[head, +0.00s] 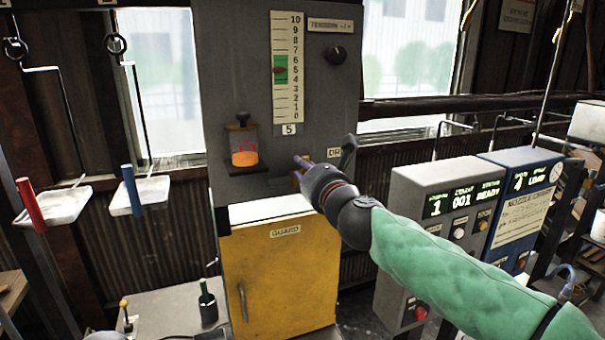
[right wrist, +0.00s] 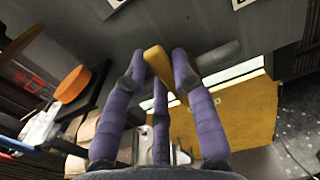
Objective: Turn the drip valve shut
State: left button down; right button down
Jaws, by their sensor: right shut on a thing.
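The drip valve is on the grey column's front, beside a label (head: 335,152) that is partly hidden and reads "DR". In the right wrist view its yellow lever (right wrist: 157,63) lies between my purple fingers. My right gripper (head: 300,166) is at the column just left of the label, shut on the lever; it also shows in the right wrist view (right wrist: 160,75). In the head view my gripper hides most of the valve. My left gripper is not in view.
An oil cup (head: 243,157) with orange liquid is left of my right gripper. A yellow guard door (head: 285,275) is below. Two control boxes (head: 435,235) (head: 520,205) stand to the right. A green bottle (head: 208,303) stands on the low surface at left.

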jog(key=shift+f, duration=0.15)
dwell(0.4)
jog(key=c, duration=1)
grip_release()
jog(key=shift+d, duration=0.1)
jog(key=shift+s, duration=0.1)
jog(key=v, duration=1.1)
jog(key=shift+s+d, duration=0.15)
jog(key=shift+s, duration=0.2)
